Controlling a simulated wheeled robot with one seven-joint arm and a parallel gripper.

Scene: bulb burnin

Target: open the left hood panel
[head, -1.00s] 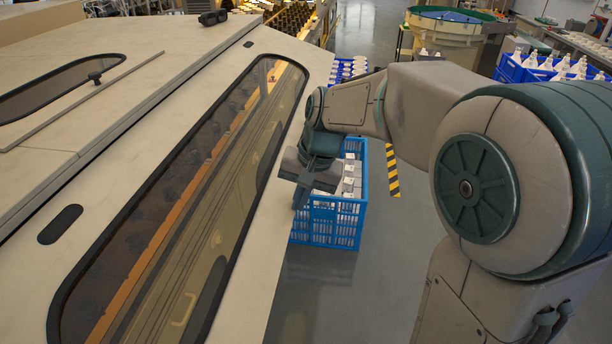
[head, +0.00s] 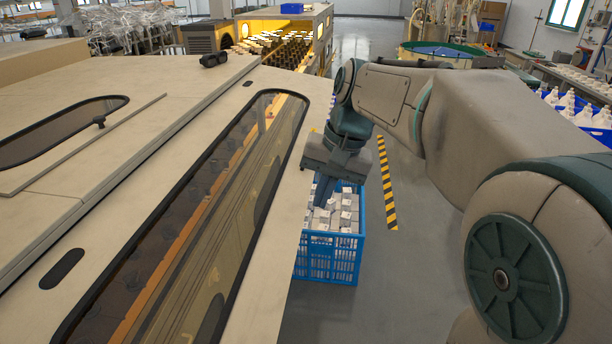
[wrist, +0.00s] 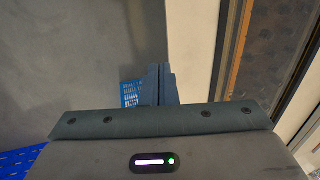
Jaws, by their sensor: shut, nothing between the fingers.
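The hood is a large beige casing. Its near panel (head: 268,228) slopes toward me and has a long dark-framed window (head: 185,235), with machinery behind the glass. A second panel (head: 110,165) lies beyond a seam to the left, with a smaller window (head: 50,135) and a thin bar. I cannot tell which one the task calls left. My gripper (head: 323,190) is shut and empty, pointing down just right of the near panel's right edge. The wrist view shows its closed fingers (wrist: 160,84), with the panel's edge and window (wrist: 282,55) to the right. No handle is clear there.
A blue crate (head: 328,265) of white-topped items stands on the floor below my gripper. A yellow-black floor stripe (head: 386,185) lies right of it. A lit yellow machine (head: 285,40) stands behind the hood. Grey floor is open right of the crate.

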